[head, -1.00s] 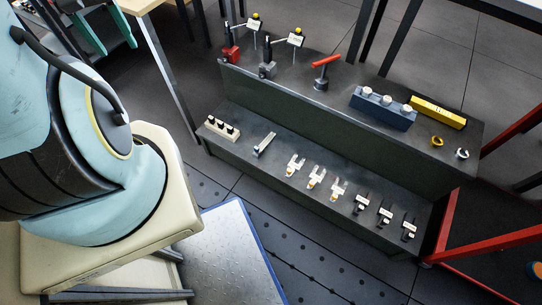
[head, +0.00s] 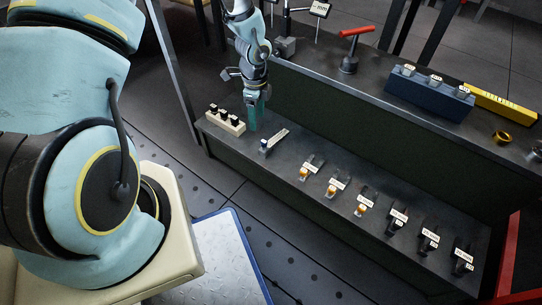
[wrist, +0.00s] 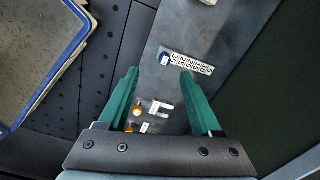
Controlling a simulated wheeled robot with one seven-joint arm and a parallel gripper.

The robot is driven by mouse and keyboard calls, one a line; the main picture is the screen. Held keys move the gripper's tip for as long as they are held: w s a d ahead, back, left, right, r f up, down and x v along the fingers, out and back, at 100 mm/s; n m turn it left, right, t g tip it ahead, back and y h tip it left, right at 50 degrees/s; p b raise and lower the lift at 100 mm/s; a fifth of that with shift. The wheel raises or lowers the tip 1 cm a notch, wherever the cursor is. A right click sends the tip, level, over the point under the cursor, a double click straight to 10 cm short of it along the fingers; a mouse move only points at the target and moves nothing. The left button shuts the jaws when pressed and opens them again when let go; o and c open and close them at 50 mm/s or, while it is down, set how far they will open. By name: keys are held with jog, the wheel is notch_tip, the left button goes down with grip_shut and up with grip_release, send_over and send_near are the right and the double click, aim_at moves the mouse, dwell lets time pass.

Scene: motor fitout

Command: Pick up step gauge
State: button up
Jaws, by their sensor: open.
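I take the step gauge to be the small piece with a pale numbered strip (head: 273,140) on the lower shelf; its markings are too small to read surely. In the wrist view the strip (wrist: 190,63) lies slantwise, with a dark blue round end at its left. My gripper (head: 253,118) has green fingers pointing down, over the lower shelf just left of and behind the gauge. In the wrist view my gripper (wrist: 160,80) is open and empty, and the strip is just beyond the right fingertip, apart from it.
A cream block with black knobs (head: 226,122) stands left of the gauge. Several small labelled tools, the nearest with orange parts (head: 305,172), line the lower shelf (head: 290,215) to the right. The upper shelf holds a red-handled tool (head: 350,48) and a blue block (head: 428,98).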

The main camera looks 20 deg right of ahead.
aim_at(264, 141)
jog(key=shift+m, duration=0.6)
jog(key=f, duration=0.2)
jog(key=d+f+b, duration=0.1)
jog(key=f, duration=0.2)
jog(key=s+f, duration=0.1)
jog(key=f, duration=0.1)
jog(key=shift+d+f+b, duration=0.25)
jog(key=shift+f+b, duration=0.1)
jog(key=shift+b, duration=0.05)
jog(key=f, duration=0.2)
jog(key=f+b, duration=0.1)
jog(key=f, duration=0.2)
jog(key=shift+w+d+f+b, duration=0.25)
jog(key=shift+w+f+b, duration=0.1)
jog(key=shift+b, duration=0.05)
grip_shut()
jog(key=shift+r, duration=0.1)
